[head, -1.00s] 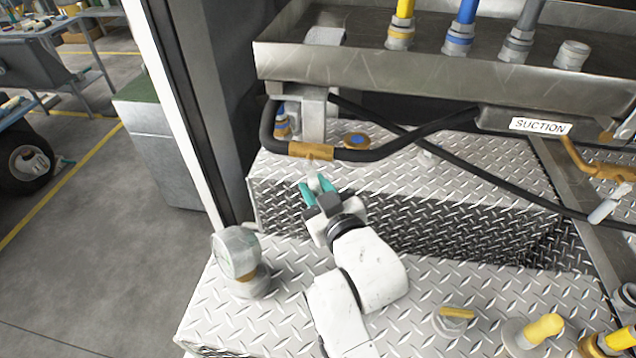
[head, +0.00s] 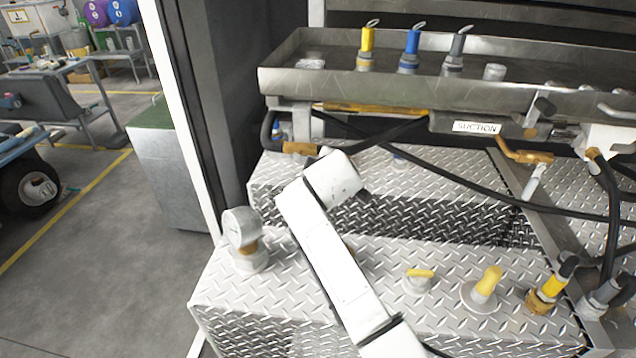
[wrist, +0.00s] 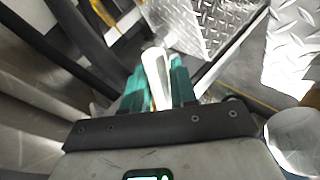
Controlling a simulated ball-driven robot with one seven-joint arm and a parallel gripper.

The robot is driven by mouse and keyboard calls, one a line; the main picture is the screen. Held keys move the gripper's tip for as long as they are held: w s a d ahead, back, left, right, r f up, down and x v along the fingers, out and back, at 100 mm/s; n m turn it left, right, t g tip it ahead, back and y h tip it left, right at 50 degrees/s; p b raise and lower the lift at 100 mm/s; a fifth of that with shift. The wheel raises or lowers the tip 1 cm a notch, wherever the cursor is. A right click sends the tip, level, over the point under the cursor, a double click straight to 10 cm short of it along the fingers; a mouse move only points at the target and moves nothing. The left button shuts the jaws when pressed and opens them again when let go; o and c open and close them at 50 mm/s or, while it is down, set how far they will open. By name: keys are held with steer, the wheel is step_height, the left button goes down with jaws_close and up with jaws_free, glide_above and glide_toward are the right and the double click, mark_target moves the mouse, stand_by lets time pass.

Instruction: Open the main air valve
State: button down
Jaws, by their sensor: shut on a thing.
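The pale grey valve handle (wrist: 156,72) shows in the wrist view between the teal fingers of my gripper (wrist: 158,88). My gripper is shut on this handle, one finger on each side. In the head view, my white arm link hides the gripper and the handle. The brass fitting (head: 299,148) on the black hose shows just left of my arm there, below the left end of the metal tray. How far the handle is turned cannot be told.
A metal tray (head: 400,92) with yellow, blue and grey nozzles stands above. Black hoses (head: 455,173) cross behind my arm. A round gauge (head: 241,228) stands left on the diamond-plate deck (head: 440,258). Yellow-capped fittings (head: 484,287) stand to the right.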

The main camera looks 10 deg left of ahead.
steer(key=shift+d+r+n+h+p, duration=0.15)
steer(key=shift+r+n+h+p, duration=0.75)
steer(key=shift+r+n+h, duration=0.4)
steer(key=shift+f, duration=0.15)
steer(key=c, duration=1)
jaws_free()
steer(key=shift+c, duration=0.2)
steer(key=b+v, duration=0.1)
steer(key=v, duration=0.9)
steer(key=shift+s+r, duration=0.2)
steer(key=shift+r, duration=0.1)
